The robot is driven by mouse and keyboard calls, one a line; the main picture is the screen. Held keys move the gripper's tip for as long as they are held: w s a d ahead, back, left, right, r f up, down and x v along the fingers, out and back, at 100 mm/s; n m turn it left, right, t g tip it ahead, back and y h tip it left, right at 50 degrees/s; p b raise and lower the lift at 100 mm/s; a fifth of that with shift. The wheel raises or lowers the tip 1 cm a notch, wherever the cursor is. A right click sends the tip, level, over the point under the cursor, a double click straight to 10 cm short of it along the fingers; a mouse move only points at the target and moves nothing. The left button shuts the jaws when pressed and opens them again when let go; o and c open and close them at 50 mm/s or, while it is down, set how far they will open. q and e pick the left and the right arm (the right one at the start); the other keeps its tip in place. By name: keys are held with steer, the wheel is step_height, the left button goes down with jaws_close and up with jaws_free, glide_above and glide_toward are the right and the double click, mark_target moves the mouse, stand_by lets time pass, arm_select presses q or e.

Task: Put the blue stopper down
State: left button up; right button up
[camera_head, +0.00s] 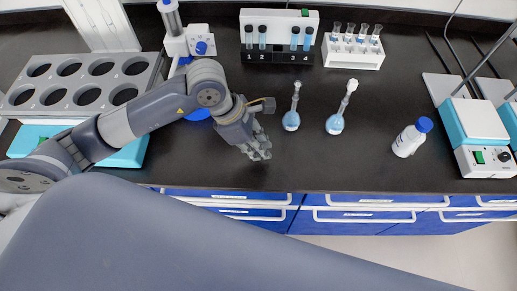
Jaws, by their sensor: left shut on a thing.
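My left gripper (260,153) reaches in from the left and points down over the front part of the black bench, left of two round flasks. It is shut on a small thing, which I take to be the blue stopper. The fingers hide it, so its colour and shape cannot be made out. My right gripper is not in view.
Two blue-filled flasks (291,121) (335,124) stand right of my gripper. A white bottle with a blue cap (410,138) stands farther right. Tube racks (279,18) (353,53) are behind, hotplates (474,119) at right. The bench (300,165) is clear in front.

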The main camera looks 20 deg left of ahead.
arm_select(q)
step_height(320, 180, down, 3)
steer(key=shift+f+p, duration=0.15)
steer(key=shift+p, duration=0.5)
steer(key=shift+f, duration=0.1)
steer(key=shift+f, duration=0.2)
steer(key=o, duration=0.6)
steer(key=shift+o, duration=0.2)
steer(key=shift+r, duration=0.1)
steer(key=shift+r, duration=0.1)
